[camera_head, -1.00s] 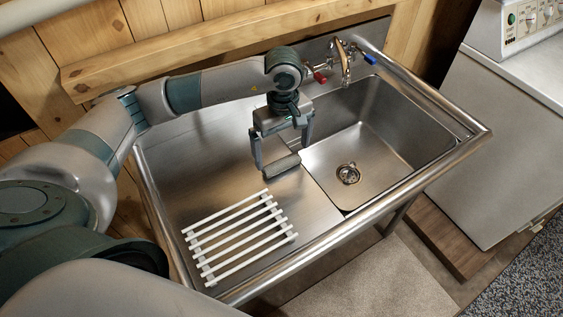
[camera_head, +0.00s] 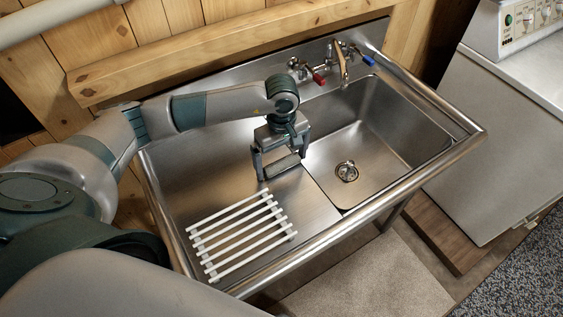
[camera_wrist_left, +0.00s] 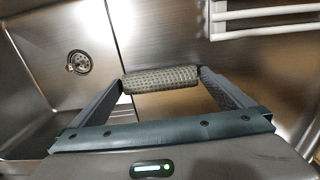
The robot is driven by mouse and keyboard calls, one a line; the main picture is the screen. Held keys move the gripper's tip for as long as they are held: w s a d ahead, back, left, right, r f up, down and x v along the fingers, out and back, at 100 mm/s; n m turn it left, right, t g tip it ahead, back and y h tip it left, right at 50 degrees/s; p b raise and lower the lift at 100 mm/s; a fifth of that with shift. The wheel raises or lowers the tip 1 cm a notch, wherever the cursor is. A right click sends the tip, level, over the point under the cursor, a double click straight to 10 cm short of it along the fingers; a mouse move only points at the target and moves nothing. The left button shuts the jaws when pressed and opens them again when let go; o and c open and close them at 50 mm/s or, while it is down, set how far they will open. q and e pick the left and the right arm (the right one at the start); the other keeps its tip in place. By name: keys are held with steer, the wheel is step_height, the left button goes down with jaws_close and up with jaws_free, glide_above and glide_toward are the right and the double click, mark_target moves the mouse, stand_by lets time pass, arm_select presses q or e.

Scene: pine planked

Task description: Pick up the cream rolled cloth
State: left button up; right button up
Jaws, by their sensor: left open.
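The rolled cloth (camera_head: 284,165) lies on the steel drainboard, just left of the sink basin. It looks greyish and shaded in the head view. In the left wrist view the rolled cloth (camera_wrist_left: 160,79) shows a woven beige-grey surface. My left gripper (camera_head: 281,167) points down over it, open, with one finger near each end of the roll. In the left wrist view the roll spans most of the gap between the fingertips; I cannot tell whether either finger touches it. My right gripper is not in view.
A white slatted rack (camera_head: 238,236) lies on the drainboard in front of the gripper. The sink basin (camera_head: 385,150) with its drain is to the right, and taps (camera_head: 342,62) stand behind it. A raised steel rim (camera_head: 350,212) borders the front. Bare drainboard lies left of the gripper.

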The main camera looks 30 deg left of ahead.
mark_target(282, 160)
arm_select(q)
steer(key=c, duration=1)
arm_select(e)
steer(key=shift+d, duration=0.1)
arm_select(q)
steer(key=shift+r, duration=0.15)
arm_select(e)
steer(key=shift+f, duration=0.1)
